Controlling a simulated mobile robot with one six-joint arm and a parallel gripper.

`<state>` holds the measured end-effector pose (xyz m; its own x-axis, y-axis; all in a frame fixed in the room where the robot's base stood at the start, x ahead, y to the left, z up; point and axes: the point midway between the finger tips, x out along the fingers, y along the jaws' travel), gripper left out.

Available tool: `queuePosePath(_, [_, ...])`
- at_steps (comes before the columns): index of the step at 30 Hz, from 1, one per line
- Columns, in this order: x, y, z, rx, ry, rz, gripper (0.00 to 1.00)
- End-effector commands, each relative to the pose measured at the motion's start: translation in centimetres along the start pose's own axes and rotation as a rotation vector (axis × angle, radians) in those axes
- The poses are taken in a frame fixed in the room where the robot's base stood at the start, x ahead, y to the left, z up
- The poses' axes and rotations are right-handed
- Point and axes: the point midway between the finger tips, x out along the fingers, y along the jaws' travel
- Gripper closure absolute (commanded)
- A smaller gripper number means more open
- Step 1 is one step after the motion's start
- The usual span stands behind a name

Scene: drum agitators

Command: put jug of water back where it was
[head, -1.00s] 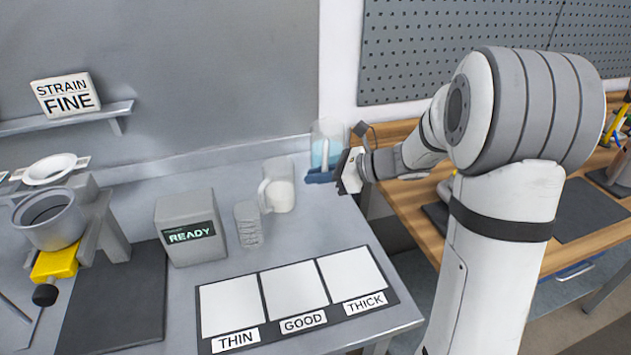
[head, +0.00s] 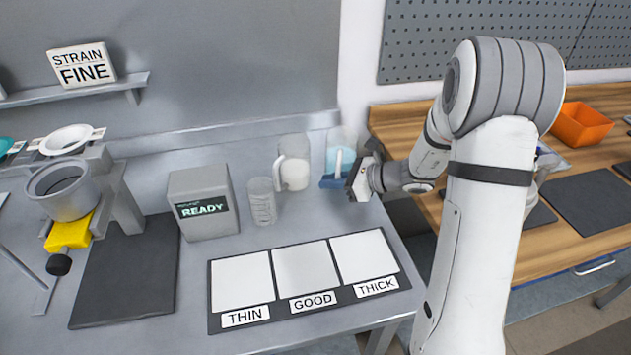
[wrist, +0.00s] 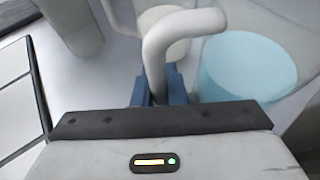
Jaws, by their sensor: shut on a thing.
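The jug of water (head: 341,146) is clear with pale blue water in it and is near the back right of the grey bench. My gripper (head: 338,182) is shut on its handle, with blue fingers around it. In the wrist view the pale handle (wrist: 155,60) runs down between the blue fingers (wrist: 160,92), and the blue water (wrist: 248,65) shows at the right. The jug looks upright. My fingers hide its lower part, so I cannot tell whether its base touches the bench.
A second jug (head: 293,170) with pale contents stands close on the left, with a ribbed clear cup (head: 262,202) beside it. The READY box (head: 203,203) is further left. The THIN, GOOD and THICK mat (head: 305,278) lies empty in front. The back wall is close behind.

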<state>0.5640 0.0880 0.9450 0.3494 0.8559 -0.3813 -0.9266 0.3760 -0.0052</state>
Motion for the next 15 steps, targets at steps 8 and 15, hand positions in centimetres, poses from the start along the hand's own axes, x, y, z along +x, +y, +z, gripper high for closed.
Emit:
queuePosePath(8, [-0.06,-0.1,-0.12,-0.002,-0.001,-0.003,1.0])
queuePosePath(15, [0.04,-0.09,-0.45,0.0,0.0,-0.003,0.8])
